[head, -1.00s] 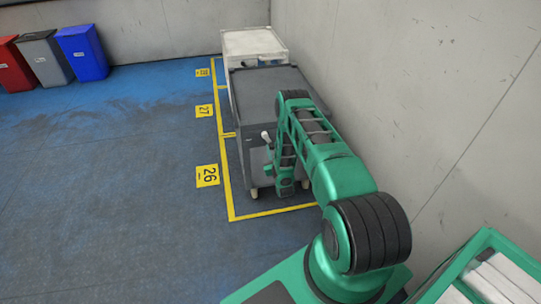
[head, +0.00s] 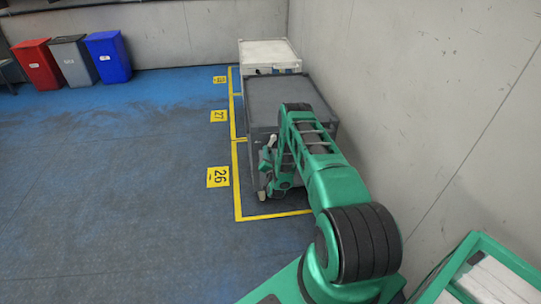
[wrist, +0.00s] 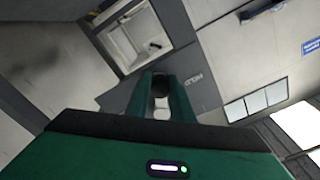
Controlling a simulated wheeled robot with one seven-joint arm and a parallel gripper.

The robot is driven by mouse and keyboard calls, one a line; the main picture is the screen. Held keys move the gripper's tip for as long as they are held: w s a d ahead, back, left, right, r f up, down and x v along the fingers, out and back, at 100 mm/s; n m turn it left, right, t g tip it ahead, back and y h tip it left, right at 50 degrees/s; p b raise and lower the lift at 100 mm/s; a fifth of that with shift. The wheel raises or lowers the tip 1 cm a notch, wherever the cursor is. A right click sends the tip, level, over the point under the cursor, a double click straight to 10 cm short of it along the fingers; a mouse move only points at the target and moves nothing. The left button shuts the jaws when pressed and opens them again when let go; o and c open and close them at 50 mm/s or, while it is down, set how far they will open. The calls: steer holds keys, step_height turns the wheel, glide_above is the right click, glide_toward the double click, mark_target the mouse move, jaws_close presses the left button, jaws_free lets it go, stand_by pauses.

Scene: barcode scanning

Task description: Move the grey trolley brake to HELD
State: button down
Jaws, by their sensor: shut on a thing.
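The grey trolley (head: 290,92) stands beside the wall inside a yellow-lined bay marked 26. My gripper (head: 272,176) is low at its near face, and the arm hides much of that face. A grey plate (wrist: 195,92) beside the fingers carries the word HELD, seen turned over. The handle's exact setting is hard to tell because the fingers cover most of it.
A white trolley (head: 268,55) stands directly behind the grey one. The wall (head: 400,90) is close on the right. The blue floor (head: 120,190) on the left is open, with red, grey and blue bins at the back. A green-edged tray (head: 462,250) is at lower right.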

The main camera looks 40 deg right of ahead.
steer(key=m, duration=0.1)
steer(key=a+m, duration=0.1)
steer(key=m, duration=0.2)
steer(key=shift+w+a+r, duration=0.3)
steer(key=shift+a, duration=0.1)
steer(key=shift+w+a, duration=0.1)
steer(key=shift+a, duration=0.1)
steer(key=c, duration=1.6)
jaws_free()
steer(key=shift+r, duration=0.1)
steer(key=shift+o, duration=0.2)
steer(key=shift+d, duration=0.1)
steer(key=v, duration=1)
steer(key=shift+s+a, duration=0.2)
steer(key=shift+s, duration=0.15)
